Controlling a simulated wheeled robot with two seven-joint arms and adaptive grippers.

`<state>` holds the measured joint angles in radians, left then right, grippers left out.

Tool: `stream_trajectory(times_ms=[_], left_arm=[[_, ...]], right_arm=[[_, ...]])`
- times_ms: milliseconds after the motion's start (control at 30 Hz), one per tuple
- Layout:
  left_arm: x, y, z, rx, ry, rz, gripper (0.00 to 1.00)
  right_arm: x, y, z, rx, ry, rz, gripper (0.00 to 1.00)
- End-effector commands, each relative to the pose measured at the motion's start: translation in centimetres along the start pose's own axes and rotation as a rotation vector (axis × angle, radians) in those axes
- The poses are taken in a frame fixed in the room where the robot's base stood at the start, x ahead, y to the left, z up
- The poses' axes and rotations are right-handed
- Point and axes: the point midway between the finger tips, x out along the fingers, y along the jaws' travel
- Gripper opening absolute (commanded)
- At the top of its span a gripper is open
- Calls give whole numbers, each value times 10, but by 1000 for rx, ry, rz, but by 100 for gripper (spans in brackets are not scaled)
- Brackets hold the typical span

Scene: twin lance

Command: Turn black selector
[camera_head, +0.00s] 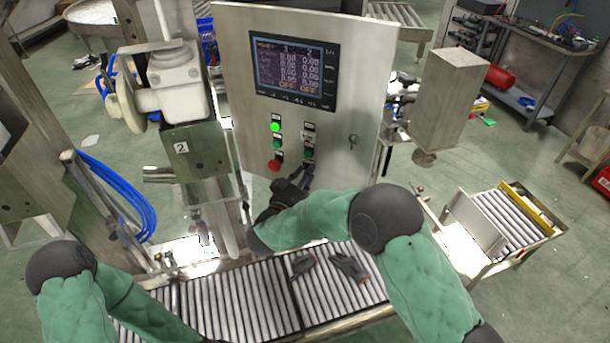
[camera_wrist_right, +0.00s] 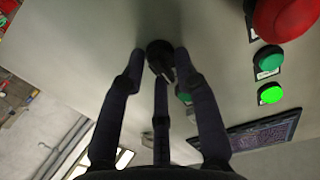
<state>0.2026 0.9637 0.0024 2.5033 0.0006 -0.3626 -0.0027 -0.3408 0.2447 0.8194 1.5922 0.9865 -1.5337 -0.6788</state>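The black selector (camera_wrist_right: 158,58) is a round dark knob on the panel face in the right wrist view. My right gripper (camera_wrist_right: 160,60) has its fingers spread around this knob, with one tip on each side and a third finger below. Whether the tips touch it, I cannot tell. In the head view my right gripper (camera_head: 298,178) is at the lower part of the grey control panel (camera_head: 355,100), under the right button column, and the knob is hidden there. My left arm shows at the lower left, but its gripper is out of the picture.
The panel carries a screen (camera_head: 292,70), a lit green button (camera_head: 275,127) and a red button (camera_head: 274,165) close to my right gripper. A roller conveyor (camera_head: 235,305) with dark gloves (camera_head: 350,266) on it runs below. A metal box (camera_head: 447,98) stands right of the panel.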

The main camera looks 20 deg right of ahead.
Motion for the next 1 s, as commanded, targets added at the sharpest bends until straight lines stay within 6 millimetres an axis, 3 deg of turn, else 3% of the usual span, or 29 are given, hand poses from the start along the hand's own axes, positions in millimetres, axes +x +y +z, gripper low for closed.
stream_trajectory(times_ms=[333,467,1000], left_arm=[[0,0,0,0,0,0,40],[0,0,0,0,0,0,40],[0,0,0,0,0,0,40]], right_arm=[[-1,0,0,-1,0,-1,40],[-10,-1,-1,0,1,-3,40],[-104,-1,0,0,1,-3,40]])
